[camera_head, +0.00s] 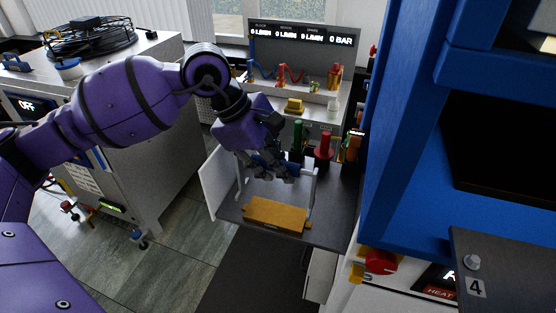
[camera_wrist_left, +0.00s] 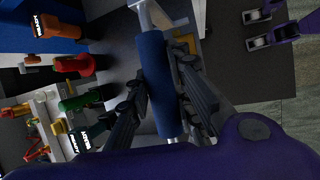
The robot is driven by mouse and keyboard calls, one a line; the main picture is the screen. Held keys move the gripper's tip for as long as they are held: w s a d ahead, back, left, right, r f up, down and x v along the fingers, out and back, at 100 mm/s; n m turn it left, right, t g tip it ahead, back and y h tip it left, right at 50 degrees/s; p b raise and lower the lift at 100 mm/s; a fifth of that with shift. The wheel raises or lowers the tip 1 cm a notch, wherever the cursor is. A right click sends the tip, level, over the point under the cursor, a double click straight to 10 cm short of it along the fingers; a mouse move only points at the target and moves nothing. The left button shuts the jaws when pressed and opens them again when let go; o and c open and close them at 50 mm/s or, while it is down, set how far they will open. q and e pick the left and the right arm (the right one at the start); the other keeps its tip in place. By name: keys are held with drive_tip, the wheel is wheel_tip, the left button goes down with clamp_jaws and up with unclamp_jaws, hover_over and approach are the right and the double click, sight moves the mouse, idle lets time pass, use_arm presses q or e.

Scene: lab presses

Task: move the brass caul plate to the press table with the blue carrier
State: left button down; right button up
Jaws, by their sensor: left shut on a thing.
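The carrier is a light metal frame with a blue handle (camera_head: 265,161), seen large as a blue cylinder in the left wrist view (camera_wrist_left: 160,82). My left gripper (camera_head: 272,172) is shut around this handle, with one finger on each side of it (camera_wrist_left: 165,92). The brass caul plate (camera_head: 275,214) is a yellow-brown slab low in the carrier, between its uprights, over the front of a dark shelf. I cannot tell whether it touches the shelf. A dark table plate marked 4 (camera_head: 510,265) is at the lower right, by the blue press (camera_head: 405,130). My right gripper is not in view.
Green (camera_head: 297,137) and red (camera_head: 323,146) knobbed items stand just behind the carrier. A panel with digital readouts (camera_head: 300,38) is at the back. The blue press frame rises to the right. A grey cabinet (camera_head: 150,170) stands left, with open floor in front.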

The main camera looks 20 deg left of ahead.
use_arm(q)
drive_tip(key=shift+s+r, duration=0.1)
drive_tip(key=shift+r, duration=0.05)
drive_tip(key=shift+f, duration=0.45)
drive_tip(key=shift+f+b, duration=0.5)
drive_tip(key=shift+f, duration=0.1)
wheel_tip(320, 180, down, 3)
drive_tip(key=shift+f+b, duration=0.2)
drive_tip(key=shift+b, duration=0.6)
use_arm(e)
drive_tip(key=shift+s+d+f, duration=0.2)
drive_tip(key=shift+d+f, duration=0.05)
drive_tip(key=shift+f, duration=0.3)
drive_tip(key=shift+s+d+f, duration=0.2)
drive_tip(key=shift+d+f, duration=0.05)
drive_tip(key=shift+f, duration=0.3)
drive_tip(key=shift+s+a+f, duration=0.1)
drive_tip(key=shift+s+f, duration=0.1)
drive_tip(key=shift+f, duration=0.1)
use_arm(q)
drive_tip(key=shift+f+b, duration=0.55)
drive_tip(key=shift+f, duration=0.15)
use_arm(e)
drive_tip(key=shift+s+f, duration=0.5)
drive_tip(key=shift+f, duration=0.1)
